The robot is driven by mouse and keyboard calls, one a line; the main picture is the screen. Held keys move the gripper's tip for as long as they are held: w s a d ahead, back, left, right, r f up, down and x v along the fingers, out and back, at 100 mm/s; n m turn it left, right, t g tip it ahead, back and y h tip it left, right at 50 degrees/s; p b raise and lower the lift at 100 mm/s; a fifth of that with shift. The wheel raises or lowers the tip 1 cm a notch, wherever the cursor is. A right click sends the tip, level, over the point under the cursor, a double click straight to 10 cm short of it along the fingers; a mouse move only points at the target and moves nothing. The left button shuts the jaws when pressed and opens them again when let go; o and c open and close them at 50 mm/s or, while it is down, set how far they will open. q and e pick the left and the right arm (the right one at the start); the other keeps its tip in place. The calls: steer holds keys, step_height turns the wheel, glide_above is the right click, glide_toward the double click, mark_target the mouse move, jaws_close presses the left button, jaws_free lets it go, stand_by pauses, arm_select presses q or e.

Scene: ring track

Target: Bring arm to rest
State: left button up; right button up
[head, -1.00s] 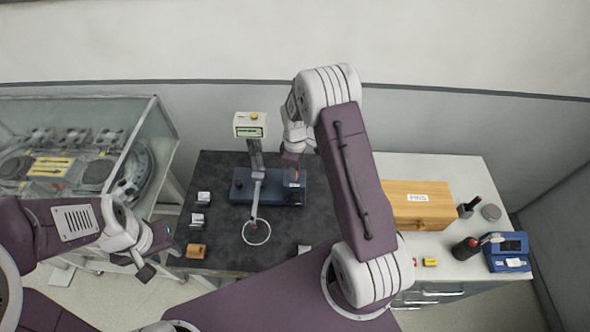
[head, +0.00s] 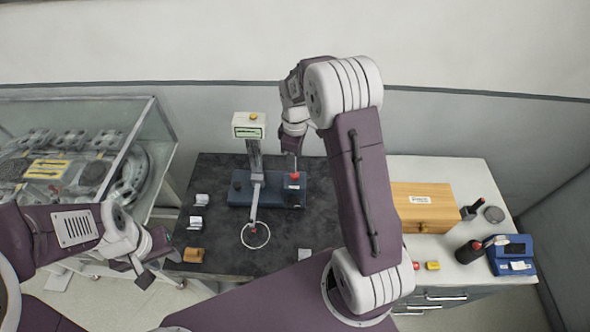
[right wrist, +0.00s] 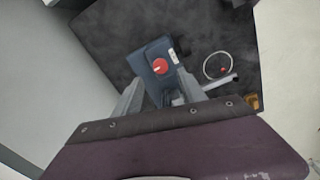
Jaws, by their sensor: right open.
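My right arm rises in the middle of the head view and bends over. Its gripper (head: 292,158) points down above the right end of a blue device base (head: 240,188). In the right wrist view the right gripper (right wrist: 165,100) has its fingers apart, with the blue base and its red knob (right wrist: 160,66) seen beyond them. I see nothing held between the fingers. My left gripper (head: 150,262) hangs at the lower left, in front of the dark table's left edge. I cannot tell its jaw opening.
A white ring (head: 255,236) and small labelled blocks (head: 196,222) are on the dark table (head: 225,265). A display post (head: 249,128) stands behind. A wooden box (head: 425,205) and a blue case (head: 512,256) are on the white counter. A glass-walled case (head: 140,150) is at left.

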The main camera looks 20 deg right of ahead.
step_height(320, 180, up, 2)
steer(key=shift+r, duration=0.1)
stand_by(0.4)
steer(key=s+a+f+m+b, duration=0.2)
steer(key=s+m, duration=0.3)
steer(key=s, duration=0.3)
steer(key=s+a+f+m+t+b, duration=0.1)
steer(key=s+a+f+m+b, duration=0.1)
steer(key=s+f+m+b, duration=0.3)
steer(key=s, duration=0.4)
steer(key=shift+a+f+b, duration=0.2)
steer(key=shift+a+b, duration=0.1)
steer(key=shift+a, duration=0.1)
